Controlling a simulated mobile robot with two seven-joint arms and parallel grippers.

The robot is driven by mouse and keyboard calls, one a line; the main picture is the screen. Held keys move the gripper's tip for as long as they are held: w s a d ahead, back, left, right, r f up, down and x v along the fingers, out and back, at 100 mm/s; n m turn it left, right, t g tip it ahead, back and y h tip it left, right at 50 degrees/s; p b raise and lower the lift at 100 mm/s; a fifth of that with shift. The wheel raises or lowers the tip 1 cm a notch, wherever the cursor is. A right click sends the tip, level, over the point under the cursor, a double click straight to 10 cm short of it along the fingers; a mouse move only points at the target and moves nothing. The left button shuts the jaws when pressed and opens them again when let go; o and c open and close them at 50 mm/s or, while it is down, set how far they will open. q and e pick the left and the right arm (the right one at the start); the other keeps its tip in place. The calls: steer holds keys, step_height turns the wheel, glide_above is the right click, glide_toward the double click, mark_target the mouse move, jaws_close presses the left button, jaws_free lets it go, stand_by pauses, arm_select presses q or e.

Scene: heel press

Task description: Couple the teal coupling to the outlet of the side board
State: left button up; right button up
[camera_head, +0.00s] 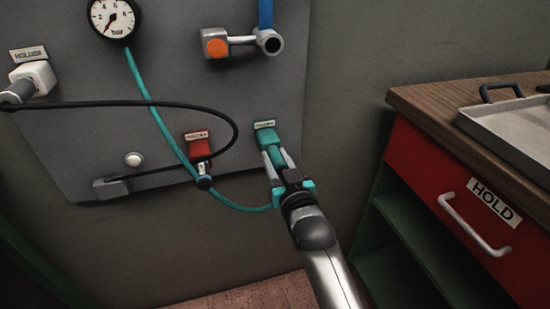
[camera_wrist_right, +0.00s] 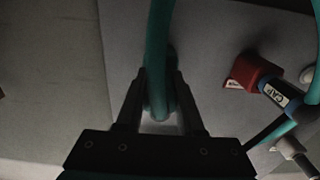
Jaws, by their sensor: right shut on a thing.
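My right gripper (camera_head: 272,158) is shut on the teal coupling (camera_head: 276,160), just below the teal holder (camera_head: 268,137) at the lower right of the grey board. I cannot tell whether the coupling still sits in the holder. In the right wrist view the fingers (camera_wrist_right: 160,88) stand either side of the teal hose (camera_wrist_right: 158,50), and the coupling is mostly hidden. The teal hose runs from the gauge (camera_head: 113,17) down and round to my gripper. A metal fitting with a dark round opening (camera_head: 269,42), likely the outlet, is at the board's top, below a blue pipe. My left gripper is out of view.
A black cable (camera_head: 150,103) loops across the board. A red-drawer cabinet (camera_head: 440,180) with a tray (camera_head: 510,120) stands at right.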

jaws_close()
stand_by(0.9)
steer(key=shift+p+v, duration=1.8)
steer(key=shift+v, duration=0.25)
steer(key=shift+p+v, duration=0.65)
steer(key=shift+v, duration=0.3)
steer(key=shift+p+v, duration=1.3)
steer(key=shift+v, duration=0.45)
step_height(320, 180, up, 24)
steer(key=p, duration=2.5)
glide_above(281, 169)
steer(key=v, duration=0.6)
steer(key=shift+w, duration=0.1)
